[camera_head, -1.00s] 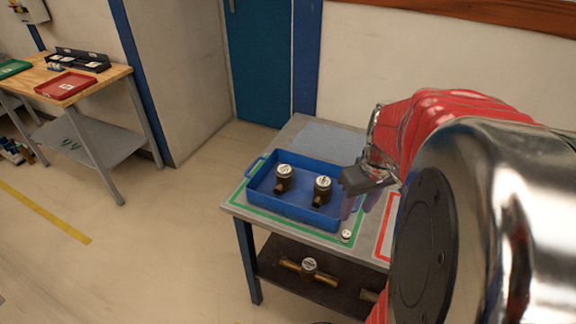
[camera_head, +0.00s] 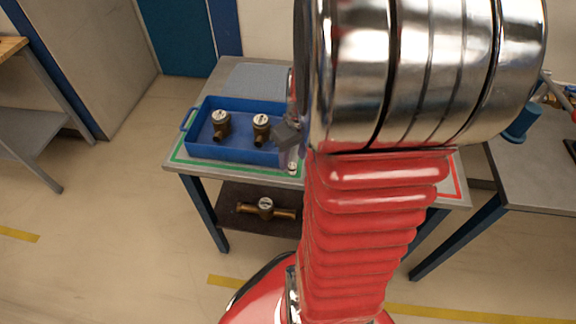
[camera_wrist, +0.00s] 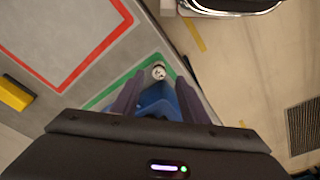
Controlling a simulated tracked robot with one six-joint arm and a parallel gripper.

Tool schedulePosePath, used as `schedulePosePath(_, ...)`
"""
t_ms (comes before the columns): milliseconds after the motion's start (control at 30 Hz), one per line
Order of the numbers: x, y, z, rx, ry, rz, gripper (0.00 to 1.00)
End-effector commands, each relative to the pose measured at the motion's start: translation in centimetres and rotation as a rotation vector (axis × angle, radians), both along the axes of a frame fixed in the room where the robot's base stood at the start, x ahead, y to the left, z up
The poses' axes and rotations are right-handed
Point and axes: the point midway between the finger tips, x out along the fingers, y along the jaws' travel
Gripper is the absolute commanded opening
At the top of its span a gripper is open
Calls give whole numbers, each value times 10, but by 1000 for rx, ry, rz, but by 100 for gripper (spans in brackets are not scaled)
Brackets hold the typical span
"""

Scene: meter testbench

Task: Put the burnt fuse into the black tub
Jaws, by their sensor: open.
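I cannot make out a burnt fuse in any current view. The black tub is not identifiable now either. My gripper (camera_head: 290,152) is over the right end of a blue tray on the grey table, partly hidden behind my arm in the head view. In the wrist view the two fingers of my gripper (camera_wrist: 157,88) are apart with nothing held between them. A small round white-topped object (camera_wrist: 158,72) sits at the table corner beyond the fingertips. It also shows in the head view (camera_head: 292,167) beside the tray.
The blue tray (camera_head: 235,153) holds two brass meters (camera_head: 221,124) (camera_head: 261,129). Another brass meter (camera_head: 265,206) lies on the lower shelf. A yellow object (camera_wrist: 15,93) is at the wrist view's left. Another grey table (camera_head: 540,165) stands right. Floor is clear at front left.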

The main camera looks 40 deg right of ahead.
Motion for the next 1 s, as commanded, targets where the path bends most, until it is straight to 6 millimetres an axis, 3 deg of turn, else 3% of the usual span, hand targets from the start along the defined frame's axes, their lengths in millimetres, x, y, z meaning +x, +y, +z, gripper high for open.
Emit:
schedulePosePath(267, 0, 0, -2, 1, 1, 0, 40)
schedulePosePath(733, 4, -3, -47, 2, 3, 1, 40)
schedulePosePath(1000, 6, -3, -51, 0, 0, 2, 40)
